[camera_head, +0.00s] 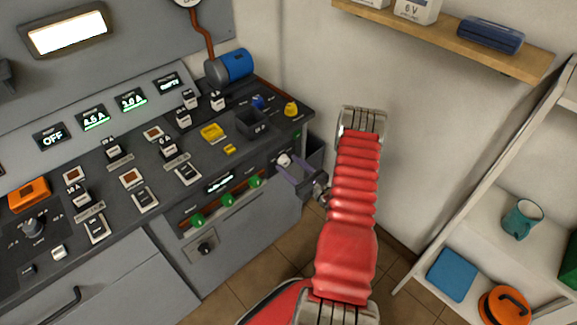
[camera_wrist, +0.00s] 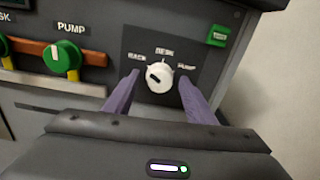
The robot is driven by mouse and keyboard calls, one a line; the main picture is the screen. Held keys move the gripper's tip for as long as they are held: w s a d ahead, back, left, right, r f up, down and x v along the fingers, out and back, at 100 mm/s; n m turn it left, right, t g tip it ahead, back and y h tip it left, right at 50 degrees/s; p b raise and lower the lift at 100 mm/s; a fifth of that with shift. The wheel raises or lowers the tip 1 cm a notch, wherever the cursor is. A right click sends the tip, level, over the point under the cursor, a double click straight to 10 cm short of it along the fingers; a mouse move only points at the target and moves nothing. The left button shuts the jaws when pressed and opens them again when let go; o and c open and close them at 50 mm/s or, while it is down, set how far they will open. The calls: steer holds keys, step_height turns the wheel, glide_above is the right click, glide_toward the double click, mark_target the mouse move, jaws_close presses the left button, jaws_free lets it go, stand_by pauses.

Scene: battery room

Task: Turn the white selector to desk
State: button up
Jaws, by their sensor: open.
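The white selector (camera_wrist: 160,76) is a round white knob on the console's dark front panel, under the labels RACK, DESK and PUMP. A dark mark on its face lies left of centre, towards the RACK side. It also shows small in the head view (camera_head: 284,159). My gripper (camera_wrist: 159,74) is open, with one purple finger on each side of the selector. Gaps show between the fingers and the knob in the wrist view. I cannot tell how deep the fingertips reach beside it. In the head view my gripper (camera_head: 291,172) is at the console's right end.
A green button (camera_wrist: 218,36) is right of the selector. A green PUMP knob (camera_wrist: 65,60) on an orange strip is to its left. Blue and yellow parts stand on the console top. A wooden shelf (camera_head: 440,35) is above, and a white rack (camera_head: 490,185) stands right.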

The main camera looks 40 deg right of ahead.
steer(key=shift+w, duration=0.3)
steer(key=shift+c, duration=0.3)
steer(key=c, duration=0.9)
steer(key=shift+a, duration=0.2)
steer(key=shift+c, duration=0.4)
steer(key=shift+d, duration=0.1)
